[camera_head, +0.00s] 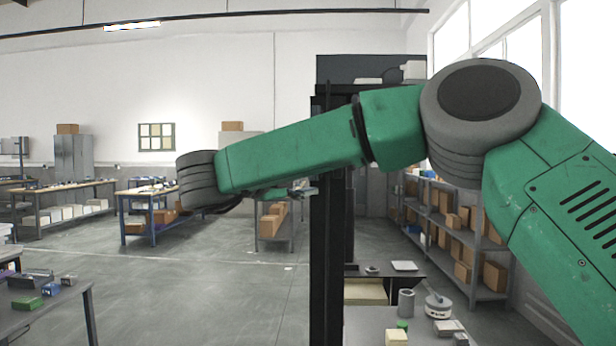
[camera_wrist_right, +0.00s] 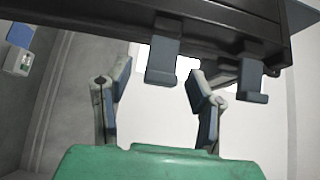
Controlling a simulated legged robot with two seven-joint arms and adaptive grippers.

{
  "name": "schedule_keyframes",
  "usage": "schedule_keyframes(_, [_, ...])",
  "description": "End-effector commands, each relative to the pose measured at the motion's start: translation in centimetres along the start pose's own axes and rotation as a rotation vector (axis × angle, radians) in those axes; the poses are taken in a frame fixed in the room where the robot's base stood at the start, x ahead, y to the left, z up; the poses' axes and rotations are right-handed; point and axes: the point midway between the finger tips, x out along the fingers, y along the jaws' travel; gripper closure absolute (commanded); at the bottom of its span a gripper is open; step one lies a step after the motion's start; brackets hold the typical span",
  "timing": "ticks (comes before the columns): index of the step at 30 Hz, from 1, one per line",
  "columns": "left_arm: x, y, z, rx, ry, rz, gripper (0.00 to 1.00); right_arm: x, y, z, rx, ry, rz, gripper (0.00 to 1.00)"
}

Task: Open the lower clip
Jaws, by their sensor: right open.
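My right arm crosses the head view from the right. Its gripper (camera_head: 303,189) shows small, partly behind the wrist, at the dark upright column (camera_head: 326,240). In the right wrist view my right gripper (camera_wrist_right: 160,76) is open and empty, its two jointed fingers spread. A dark bar (camera_wrist_right: 90,32) runs across the top of that view, with two grey clips on it. One clip (camera_wrist_right: 163,62) appears between the fingertips; contact cannot be told. The other clip (camera_wrist_right: 252,75) is to the right, past the right finger. Which clip is the lower one cannot be told. My left gripper is out of view.
A bench (camera_head: 370,318) with a grey cup (camera_head: 406,302) and small items stands at the column's foot. Shelving with boxes (camera_head: 455,225) is on the right. A table (camera_head: 60,308) with small parts is at the lower left. The floor between is clear.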

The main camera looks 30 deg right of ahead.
Motion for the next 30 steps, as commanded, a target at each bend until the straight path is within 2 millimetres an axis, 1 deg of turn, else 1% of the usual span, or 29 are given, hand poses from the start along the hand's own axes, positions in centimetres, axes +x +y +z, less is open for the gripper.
schedule_keyframes(9, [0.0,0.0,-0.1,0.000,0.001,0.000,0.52,-6.6,0.2,0.5,-0.004,-0.005,-0.004,0.52])
schedule_keyframes(12, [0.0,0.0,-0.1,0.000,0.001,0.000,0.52,-8.4,0.3,0.5,-0.004,-0.004,-0.002,0.52])
schedule_keyframes(15, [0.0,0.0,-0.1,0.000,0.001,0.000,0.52,-9.9,0.3,0.6,-0.004,-0.004,-0.001,0.52])
schedule_keyframes(20, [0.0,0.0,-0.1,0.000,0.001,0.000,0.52,-10.9,0.5,0.7,-0.006,-0.003,0.002,0.52])
schedule_keyframes(30, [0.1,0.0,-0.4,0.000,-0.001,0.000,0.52,-10.9,0.5,0.6,-0.006,-0.003,0.004,0.52])
